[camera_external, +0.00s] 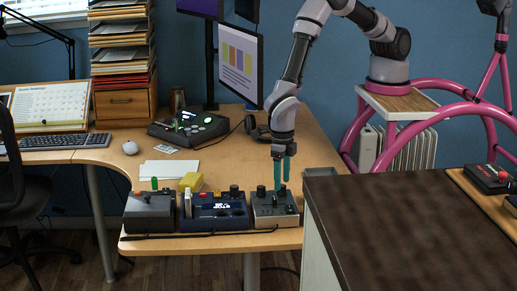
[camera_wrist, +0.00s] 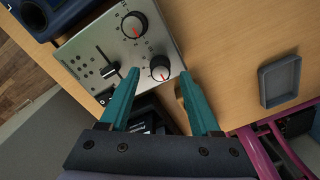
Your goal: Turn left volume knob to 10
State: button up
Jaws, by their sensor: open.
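A silver control box (camera_external: 275,209) sits at the table's front right. It has two dark knobs and a slider. The left knob (camera_external: 262,191) stands to the left of my gripper (camera_external: 282,180); in the wrist view it appears to be the upper knob (camera_wrist: 134,25), beyond the fingertips. The other knob (camera_wrist: 160,68) shows between and just past the open fingertips of my gripper (camera_wrist: 160,80). Both knobs have red-marked caps and printed scales, too small to read. The teal fingers point down over the box, apart and empty; contact cannot be told.
A dark blue control box (camera_external: 213,213) stands close to its left, with a grey one (camera_external: 150,212) further left. A small grey tray (camera_wrist: 280,81) lies to the right in the wrist view. A dark-topped counter (camera_external: 410,225) fills the right foreground.

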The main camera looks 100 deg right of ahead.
jog(key=shift+f, duration=0.9)
grip_shut()
